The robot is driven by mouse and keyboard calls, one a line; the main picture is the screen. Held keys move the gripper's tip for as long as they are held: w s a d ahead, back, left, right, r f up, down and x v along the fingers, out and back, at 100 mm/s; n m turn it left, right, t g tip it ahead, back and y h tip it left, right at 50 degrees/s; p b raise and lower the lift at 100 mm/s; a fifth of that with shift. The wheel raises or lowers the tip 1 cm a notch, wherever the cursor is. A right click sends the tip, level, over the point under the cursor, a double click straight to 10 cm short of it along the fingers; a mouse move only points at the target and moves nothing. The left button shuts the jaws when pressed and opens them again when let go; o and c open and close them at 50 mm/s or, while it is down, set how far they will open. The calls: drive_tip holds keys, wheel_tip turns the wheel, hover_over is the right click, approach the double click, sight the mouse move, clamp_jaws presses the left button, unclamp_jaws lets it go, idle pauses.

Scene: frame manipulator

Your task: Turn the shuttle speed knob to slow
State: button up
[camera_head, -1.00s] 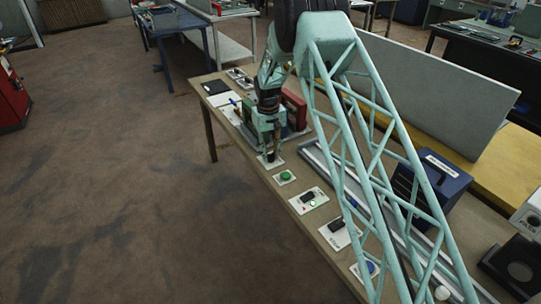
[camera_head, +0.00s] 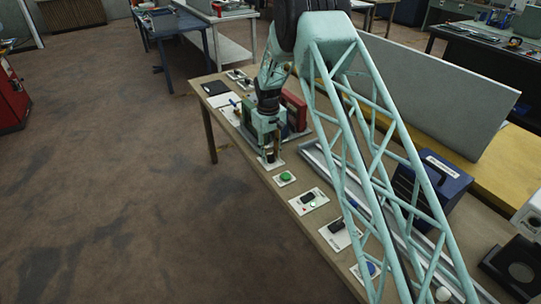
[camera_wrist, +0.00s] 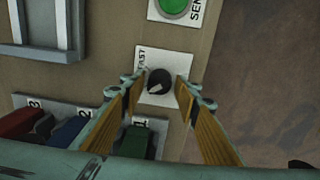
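The shuttle speed knob (camera_wrist: 158,81) is a round black knob with a pale pointer mark toward its lower left in the wrist view. It sits on a white plate (camera_wrist: 144,98) with the word FAST at the upper left; the slow label is not visible. My gripper (camera_wrist: 160,78) is open, one finger on each side of the knob, with gaps showing between the fingers and the knob. I cannot tell how high the fingertips are above the plate. In the head view my gripper (camera_head: 269,157) points down over the plate, hiding the knob.
A green button (camera_wrist: 173,5) is beside the knob plate. Red, blue and green numbered blocks (camera_wrist: 70,130) lie close behind the fingers. A grey rail (camera_wrist: 42,25) is at the upper left. The table edge drops to open floor (camera_wrist: 270,80) at the right.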

sight(270, 155)
drive_tip(key=shift+o, duration=0.7)
drive_tip(key=shift+r, duration=0.15)
wheel_tip(270, 155, up, 12)
drive_tip(key=shift+s+a, duration=0.15)
drive_tip(key=shift+a, duration=0.05)
drive_tip(key=shift+f, duration=0.2)
idle(0.3)
